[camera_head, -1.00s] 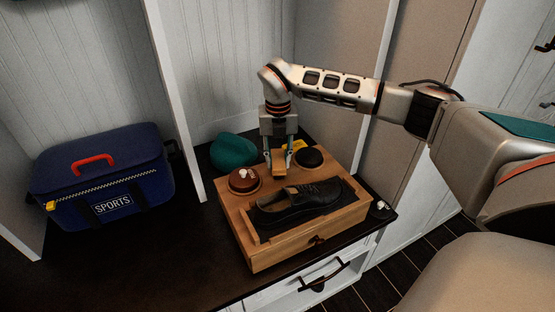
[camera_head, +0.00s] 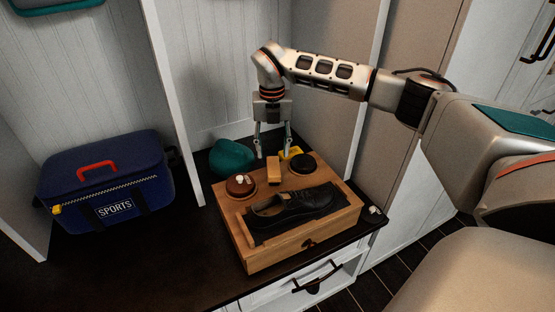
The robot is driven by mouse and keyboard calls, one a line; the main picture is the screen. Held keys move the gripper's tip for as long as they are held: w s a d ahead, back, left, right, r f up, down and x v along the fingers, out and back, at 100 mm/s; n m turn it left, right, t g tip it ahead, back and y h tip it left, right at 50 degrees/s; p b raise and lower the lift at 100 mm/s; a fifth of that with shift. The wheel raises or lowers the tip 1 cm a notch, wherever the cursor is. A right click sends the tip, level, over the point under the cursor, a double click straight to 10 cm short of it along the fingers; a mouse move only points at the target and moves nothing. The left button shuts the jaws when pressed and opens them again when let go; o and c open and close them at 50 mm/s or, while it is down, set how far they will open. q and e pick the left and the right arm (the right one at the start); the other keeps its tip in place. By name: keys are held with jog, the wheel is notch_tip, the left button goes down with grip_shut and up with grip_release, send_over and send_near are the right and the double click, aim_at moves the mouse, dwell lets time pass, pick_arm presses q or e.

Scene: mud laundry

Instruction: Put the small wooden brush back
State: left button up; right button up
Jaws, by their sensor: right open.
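The small wooden brush (camera_head: 274,170) stands as a light wooden block at the back of the wooden shoe-care box (camera_head: 275,252), between a brown round tin and a black round tin. My right gripper (camera_head: 273,154) is above and just behind the brush, its two fingers spread apart with nothing between them. The fingers look clear of the brush. Whether the brush sits fully in a slot is hard to tell at this size. My left gripper is not in view.
A black shoe (camera_head: 295,205) lies on the box, in front of the brown tin (camera_head: 241,186) and the black tin (camera_head: 304,164). A teal object (camera_head: 232,158) and a yellow item (camera_head: 291,152) sit behind. A blue sports bag (camera_head: 108,185) stands left. The dark bench between is clear.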

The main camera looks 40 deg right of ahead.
aim_at(273, 166)
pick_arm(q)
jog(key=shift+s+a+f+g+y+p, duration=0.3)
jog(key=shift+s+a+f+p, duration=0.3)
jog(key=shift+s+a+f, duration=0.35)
pick_arm(e)
notch_tip(273, 166, up, 5)
jog(key=shift+f, duration=0.1)
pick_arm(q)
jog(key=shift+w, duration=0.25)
